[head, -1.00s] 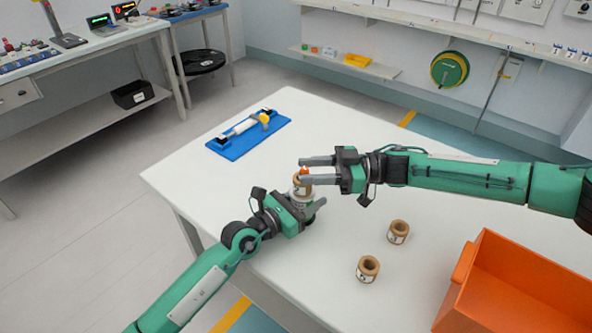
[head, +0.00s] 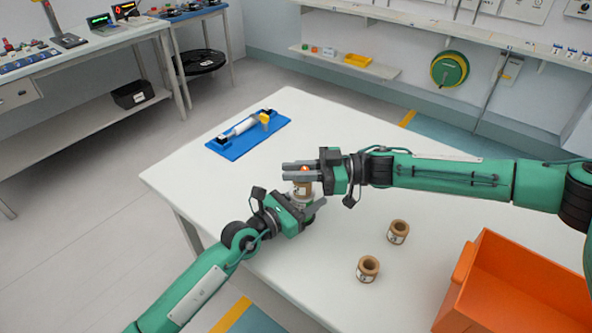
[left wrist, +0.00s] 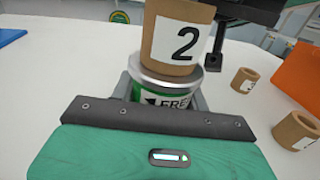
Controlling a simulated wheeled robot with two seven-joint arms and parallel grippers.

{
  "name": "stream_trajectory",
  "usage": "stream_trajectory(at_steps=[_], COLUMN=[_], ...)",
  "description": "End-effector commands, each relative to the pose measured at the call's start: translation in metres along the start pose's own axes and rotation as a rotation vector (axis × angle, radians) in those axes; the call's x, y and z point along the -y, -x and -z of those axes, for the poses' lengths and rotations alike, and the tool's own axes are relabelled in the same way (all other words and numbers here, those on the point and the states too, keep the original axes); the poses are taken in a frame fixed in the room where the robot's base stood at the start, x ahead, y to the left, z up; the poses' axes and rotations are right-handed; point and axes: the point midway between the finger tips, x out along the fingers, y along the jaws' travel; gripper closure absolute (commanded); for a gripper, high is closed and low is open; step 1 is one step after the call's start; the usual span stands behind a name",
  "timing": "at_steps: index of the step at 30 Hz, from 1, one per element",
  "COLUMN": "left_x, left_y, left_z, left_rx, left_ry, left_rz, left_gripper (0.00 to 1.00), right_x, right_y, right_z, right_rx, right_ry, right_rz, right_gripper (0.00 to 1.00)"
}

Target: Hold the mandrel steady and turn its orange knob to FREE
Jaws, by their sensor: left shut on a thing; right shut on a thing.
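The mandrel stands on the white table, its silver collar showing in the left wrist view (left wrist: 166,85) above a green band with an arrow and the letters "FRE". A brown core marked 2 (left wrist: 178,38) sits around its upper part; it also shows in the head view (head: 302,188). My left gripper (head: 304,201) is shut on the mandrel's lower body. The orange knob (head: 305,168) glints on top, between the fingers of my right gripper (head: 293,170), which is shut on it from the right. The knob's setting is hidden.
Two loose brown cores (head: 398,232) (head: 368,268) stand on the table (head: 215,185) to the right. An orange bin (head: 530,290) is at the lower right. A blue stand (head: 233,147) with a white roller lies at the back left. The table's left part is clear.

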Motion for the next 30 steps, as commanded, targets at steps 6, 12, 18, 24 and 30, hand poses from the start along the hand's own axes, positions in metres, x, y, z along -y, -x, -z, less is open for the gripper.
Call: stream_trajectory(at_steps=[6, 12, 18, 24, 30], left_x=[0.0007, 0.001, 0.0014, 0.0017, 0.0016], left_y=[-0.0002, -0.0003, -0.0004, -0.0005, -0.0004], left_z=[-0.0009, -0.0011, -0.0012, -0.0013, -0.0012], left_rx=[0.002, 0.002, 0.002, 0.002, 0.002], left_ry=[-0.001, -0.001, -0.001, -0.002, -0.003], left_rz=[0.001, 0.002, 0.002, 0.003, 0.003], left_gripper=[0.84, 0.84, 0.84, 0.84, 0.84], right_x=[-0.0013, -0.0032, -0.0053, -0.0071, -0.0077], right_y=[-0.0002, -0.0009, -0.0016, -0.0004, 0.0], right_z=[-0.0011, -0.0014, -0.0012, -0.0005, -0.0003], right_rx=[-0.004, -0.004, -0.004, 0.001, 0.001], right_ry=[-0.003, -0.001, 0.0, 0.003, 0.004], right_rz=[-0.109, -0.238, -0.348, -0.401, -0.406], right_gripper=[1.0, 1.0, 1.0, 1.0, 1.0])
